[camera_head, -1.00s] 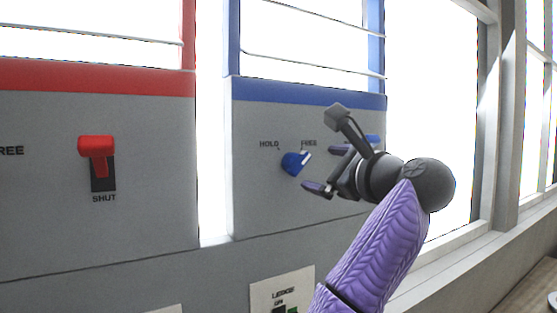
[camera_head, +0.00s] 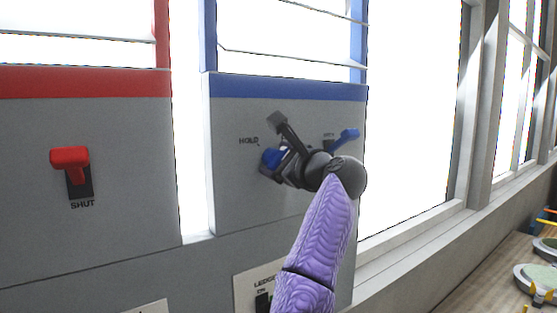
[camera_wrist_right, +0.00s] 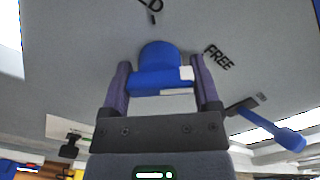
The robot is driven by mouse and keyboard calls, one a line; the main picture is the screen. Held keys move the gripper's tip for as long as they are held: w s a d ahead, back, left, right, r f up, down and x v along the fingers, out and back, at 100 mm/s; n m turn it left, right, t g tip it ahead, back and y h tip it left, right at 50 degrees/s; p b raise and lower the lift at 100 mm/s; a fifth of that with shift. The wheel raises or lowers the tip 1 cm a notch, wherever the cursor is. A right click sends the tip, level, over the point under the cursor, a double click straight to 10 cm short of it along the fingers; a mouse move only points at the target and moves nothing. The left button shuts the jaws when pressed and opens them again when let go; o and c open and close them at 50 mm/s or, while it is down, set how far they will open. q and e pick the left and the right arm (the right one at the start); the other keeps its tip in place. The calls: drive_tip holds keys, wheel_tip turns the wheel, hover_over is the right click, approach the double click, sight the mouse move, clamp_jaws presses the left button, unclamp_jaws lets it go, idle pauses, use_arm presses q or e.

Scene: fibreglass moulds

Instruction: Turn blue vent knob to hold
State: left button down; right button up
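The blue vent knob (camera_head: 271,156) is on the grey panel under the blue band, just below the word HOLD; my right gripper partly covers it. In the right wrist view, the knob (camera_wrist_right: 157,70) has a white mark at its right end, on the side of the word FREE. My right gripper (camera_head: 279,166) is at the panel, its purple fingers on either side of the knob. In the wrist view the gripper (camera_wrist_right: 162,75) is spread around the knob; firm contact is not clear. My left gripper is out of view.
A blue lever (camera_head: 345,136) sticks out right of the knob, close to my right gripper. A red lever (camera_head: 70,162) marked SHUT is on the left panel. A ledge switch plate (camera_head: 246,284) is below. A wooden bench (camera_head: 500,290) is at lower right.

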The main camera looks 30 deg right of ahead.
drive_tip(key=c, duration=0.4)
drive_tip(key=shift+o, duration=0.2)
drive_tip(key=shift+f, duration=0.1)
drive_tip(key=n+b, duration=0.1)
drive_tip(key=n, duration=0.3)
drive_tip(key=shift+f, duration=0.1)
drive_tip(key=n+b, duration=0.1)
drive_tip(key=n, duration=0.3)
drive_tip(key=shift+n, duration=0.3)
drive_tip(key=n+b, duration=0.1)
drive_tip(key=n, duration=0.8)
drive_tip(key=shift+n, duration=0.3)
